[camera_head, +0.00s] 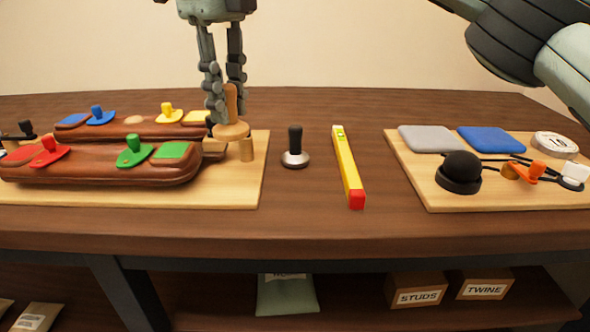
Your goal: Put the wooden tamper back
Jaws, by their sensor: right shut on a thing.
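The wooden tamper (231,130) has a slim upright handle and a wide round base. My right gripper (226,100) comes down from the top and is shut on its handle. The tamper is near the right end of the left board (225,193), just behind a short wooden peg (246,150). I cannot tell whether its base touches anything below. A second tamper with a black handle and a metal base (295,152) stands upright on the table to the right. My left gripper is not in view.
Brown padded forms (105,172) with coloured knobbed pieces lie on the left board. A yellow level (348,168) lies mid-table. The right board (445,196) holds grey and blue pads, a black dome (460,170), an orange piece and a white disc. Bare table surrounds the black-handled tamper.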

